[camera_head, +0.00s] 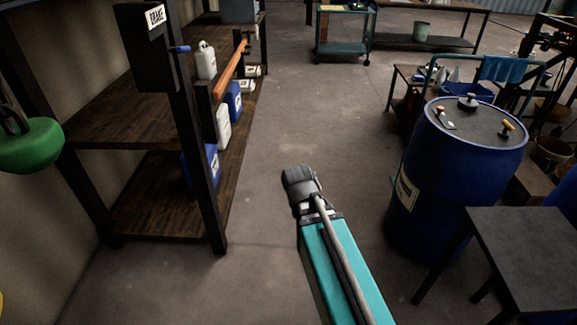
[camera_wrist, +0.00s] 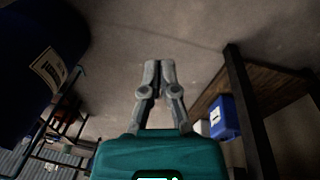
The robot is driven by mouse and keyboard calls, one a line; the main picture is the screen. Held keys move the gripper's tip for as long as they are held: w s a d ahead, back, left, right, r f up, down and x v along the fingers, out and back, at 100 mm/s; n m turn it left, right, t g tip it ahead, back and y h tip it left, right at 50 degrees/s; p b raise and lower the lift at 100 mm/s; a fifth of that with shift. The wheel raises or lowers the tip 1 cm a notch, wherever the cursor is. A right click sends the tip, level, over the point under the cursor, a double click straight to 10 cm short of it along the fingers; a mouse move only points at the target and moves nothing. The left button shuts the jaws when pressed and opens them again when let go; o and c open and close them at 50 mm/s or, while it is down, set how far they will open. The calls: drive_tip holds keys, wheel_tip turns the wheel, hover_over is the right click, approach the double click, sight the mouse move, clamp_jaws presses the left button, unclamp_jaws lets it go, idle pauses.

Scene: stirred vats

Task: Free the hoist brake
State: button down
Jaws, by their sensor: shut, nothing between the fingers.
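The brake is a dark box (camera_head: 150,47) with a white "BRAKE" label, fixed to a dark shelf post at the upper left of the head view. In the head view my arm reaches forward over the floor, to the right of and apart from the brake box; the fingers cannot be made out there. The brake box does not show in the wrist view.
A green hanging piece (camera_head: 32,146) on a chain is at the left edge. A blue drum (camera_head: 458,165) and a dark table (camera_head: 530,245) stand right. The middle floor is clear.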

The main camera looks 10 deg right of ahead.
drive_tip(key=shift+s+a+f+g+y, duration=0.15)
drive_tip(key=shift+s+a+y, duration=0.1)
drive_tip(key=shift+s, duration=0.25)
drive_tip(key=shift+s+a+r+g+y, duration=0.1)
drive_tip(key=shift+s+a+y, duration=0.2)
drive_tip(key=shift+s, duration=0.2)
drive_tip(key=shift+s+a+f+g+y, duration=0.15)
drive_tip(key=shift+s+a+y, duration=0.1)
drive_tip(key=shift+s, duration=0.25)
drive_tip(key=shift+r, duration=0.1)
